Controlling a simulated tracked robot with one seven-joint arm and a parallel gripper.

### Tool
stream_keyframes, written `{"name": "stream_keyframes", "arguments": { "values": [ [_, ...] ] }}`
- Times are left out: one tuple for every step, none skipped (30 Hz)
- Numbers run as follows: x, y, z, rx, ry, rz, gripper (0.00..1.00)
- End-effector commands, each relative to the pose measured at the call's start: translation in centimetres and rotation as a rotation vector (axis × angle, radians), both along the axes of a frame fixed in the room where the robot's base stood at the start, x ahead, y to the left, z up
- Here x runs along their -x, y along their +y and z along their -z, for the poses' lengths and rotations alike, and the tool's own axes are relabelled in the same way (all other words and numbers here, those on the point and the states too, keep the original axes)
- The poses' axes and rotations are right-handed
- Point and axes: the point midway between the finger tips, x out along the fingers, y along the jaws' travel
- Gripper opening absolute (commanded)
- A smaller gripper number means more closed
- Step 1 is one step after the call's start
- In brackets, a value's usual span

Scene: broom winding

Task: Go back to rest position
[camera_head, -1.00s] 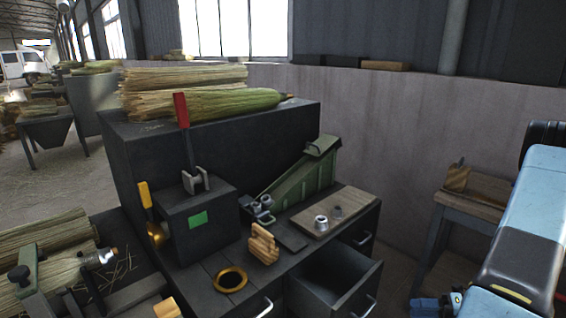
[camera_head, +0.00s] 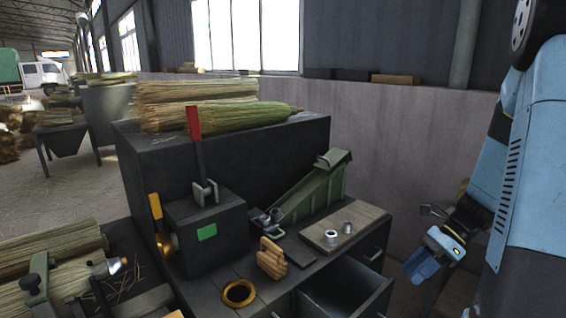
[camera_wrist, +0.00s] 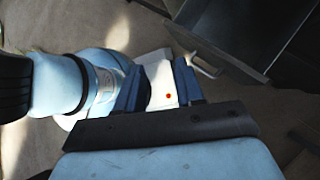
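My gripper (camera_head: 422,268) hangs from my blue arm at the right of the head view, in front of the pale wall and to the right of the workbench. In the wrist view, my gripper's two dark blue fingers (camera_wrist: 158,82) stand apart with nothing held between them. Behind the gap shows a white surface with a red dot, which looks like part of my own body. The open drawer (camera_head: 345,290) of the dark bench is left of the gripper and apart from it. A drawer and handle also show at the top right of the wrist view.
The bench carries a black box with a red-handled lever (camera_head: 194,125), a green sloped device (camera_head: 312,190), a wooden clamp-like piece (camera_head: 271,258), a brass ring (camera_head: 239,293) and a board with small metal parts (camera_head: 325,233). Straw bundles (camera_head: 220,115) lie on top. A wooden stand is partly hidden behind my arm.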

Motion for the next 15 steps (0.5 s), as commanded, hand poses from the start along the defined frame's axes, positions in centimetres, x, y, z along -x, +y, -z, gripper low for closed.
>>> {"name": "stream_keyframes", "arguments": {
  "values": [
    [0.2, 0.6, -1.1, 0.031, -0.049, -0.057, 0.37],
    [0.3, 0.8, -1.6, 0.048, -0.077, -0.092, 0.37],
    [0.5, 1.2, -2.4, 0.069, -0.112, -0.137, 0.37],
    [0.6, 1.5, -2.9, 0.086, -0.138, -0.172, 0.37],
    [0.8, 1.7, -3.4, 0.102, -0.164, -0.207, 0.37],
    [1.0, 2.1, -4.0, 0.125, -0.200, -0.253, 0.37],
    [1.1, 2.3, -4.6, 0.142, -0.228, -0.288, 0.37],
    [1.3, 2.6, -5.1, 0.158, -0.252, -0.322, 0.37],
    [1.5, 2.9, -5.7, 0.180, -0.287, -0.369, 0.37],
    [1.7, 3.1, -6.2, 0.196, -0.313, -0.404, 0.37],
    [1.9, 3.4, -6.7, 0.214, -0.339, -0.439, 0.37],
    [2.1, 3.7, -7.4, 0.235, -0.374, -0.485, 0.37],
    [2.3, 3.9, -7.8, 0.252, -0.398, -0.521, 0.37],
    [2.5, 4.2, -8.3, 0.268, -0.424, -0.556, 0.37],
    [2.8, 4.4, -8.9, 0.291, -0.458, -0.603, 0.37]
  ]
}}
